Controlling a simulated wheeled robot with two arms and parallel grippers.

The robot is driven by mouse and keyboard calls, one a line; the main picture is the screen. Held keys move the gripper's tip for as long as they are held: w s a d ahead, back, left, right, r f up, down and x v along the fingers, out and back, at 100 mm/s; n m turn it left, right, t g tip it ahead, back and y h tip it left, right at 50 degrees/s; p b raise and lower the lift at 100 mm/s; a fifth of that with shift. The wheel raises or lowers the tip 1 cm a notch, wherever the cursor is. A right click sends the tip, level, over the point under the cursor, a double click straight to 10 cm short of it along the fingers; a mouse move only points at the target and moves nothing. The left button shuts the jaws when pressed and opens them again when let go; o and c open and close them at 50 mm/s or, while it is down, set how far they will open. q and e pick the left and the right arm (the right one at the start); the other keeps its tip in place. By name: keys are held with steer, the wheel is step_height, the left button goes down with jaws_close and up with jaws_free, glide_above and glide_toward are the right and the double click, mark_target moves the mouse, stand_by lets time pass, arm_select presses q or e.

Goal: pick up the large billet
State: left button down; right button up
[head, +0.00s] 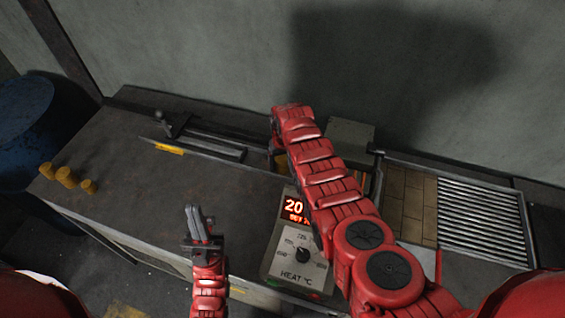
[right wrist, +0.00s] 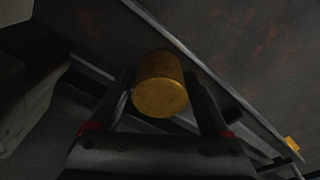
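The large billet (right wrist: 161,86) is a brass-yellow cylinder. In the right wrist view it stands between the two fingertips of my right gripper (right wrist: 161,75), which appear to meet its sides. In the head view my right arm reaches over the bench, and only a yellow part of the billet (head: 280,161) shows past it. Smaller yellow billets (head: 46,170), (head: 67,177) and (head: 88,186) stand at the left end of the bench. My left gripper (head: 194,208) is empty over the front of the bench, its fingers close together.
A heater control box (head: 285,262) with a red display stands at the bench front. A metal rail fixture (head: 205,142) lies at the back. Bricks (head: 408,200) and a slatted rack (head: 482,220) are at the right. A blue drum (head: 22,120) stands at the left. The bench's left middle is clear.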

steer(key=c, duration=1.2)
steer(key=shift+w+r, duration=0.1)
